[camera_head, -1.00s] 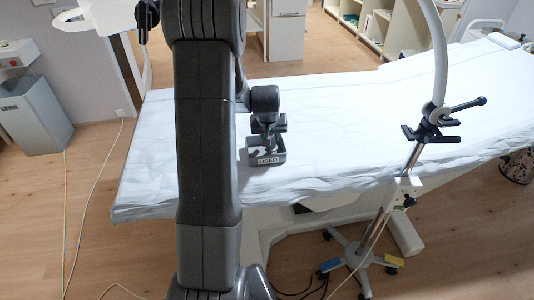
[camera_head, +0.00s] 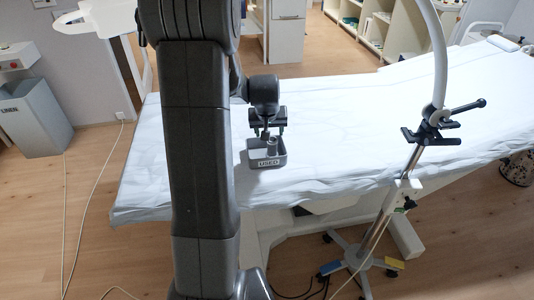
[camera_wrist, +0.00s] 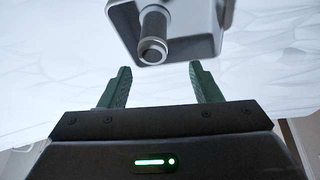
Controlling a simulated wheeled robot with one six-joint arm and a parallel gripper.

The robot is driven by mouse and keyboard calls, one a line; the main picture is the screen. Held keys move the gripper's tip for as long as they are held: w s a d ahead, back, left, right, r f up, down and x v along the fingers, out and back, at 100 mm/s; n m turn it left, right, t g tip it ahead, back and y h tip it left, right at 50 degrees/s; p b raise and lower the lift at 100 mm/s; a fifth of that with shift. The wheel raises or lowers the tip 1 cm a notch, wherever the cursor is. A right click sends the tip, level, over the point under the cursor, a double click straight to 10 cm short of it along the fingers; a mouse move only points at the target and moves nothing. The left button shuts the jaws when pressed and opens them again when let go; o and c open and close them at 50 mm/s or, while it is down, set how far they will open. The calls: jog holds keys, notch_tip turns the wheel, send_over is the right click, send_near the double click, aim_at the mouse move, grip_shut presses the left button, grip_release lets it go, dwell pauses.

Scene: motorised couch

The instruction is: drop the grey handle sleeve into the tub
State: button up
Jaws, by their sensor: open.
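The grey tub (camera_head: 270,162), labelled "USED", stands on the white-covered couch near its front edge. The grey handle sleeve (camera_head: 271,143) is in the tub, standing up or leaning; its top shows above the rim. In the wrist view the sleeve (camera_wrist: 153,36) has a round open end and lies within the outline of the tub (camera_wrist: 203,45). My gripper (camera_head: 268,127) is open and empty just above and behind the tub. In the wrist view its two green fingers (camera_wrist: 158,82) are spread apart, with the sleeve clear of them. The sleeve's lower part is hidden.
The white couch (camera_head: 340,115) is clear around the tub. To the right stands a pole with black clamps (camera_head: 432,136) and a curved white arm. A grey linen bin (camera_head: 35,118) stands at the left, and cables lie on the floor.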

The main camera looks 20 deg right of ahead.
jog(key=v, duration=0.8)
jog(key=shift+r, duration=0.35)
jog(key=shift+s+a, duration=0.1)
jog(key=x, duration=1.3)
jog(key=shift+f, duration=0.2)
jog(key=shift+p, duration=0.4)
jog(key=shift+r+p, duration=0.5)
jog(key=shift+r, duration=0.5)
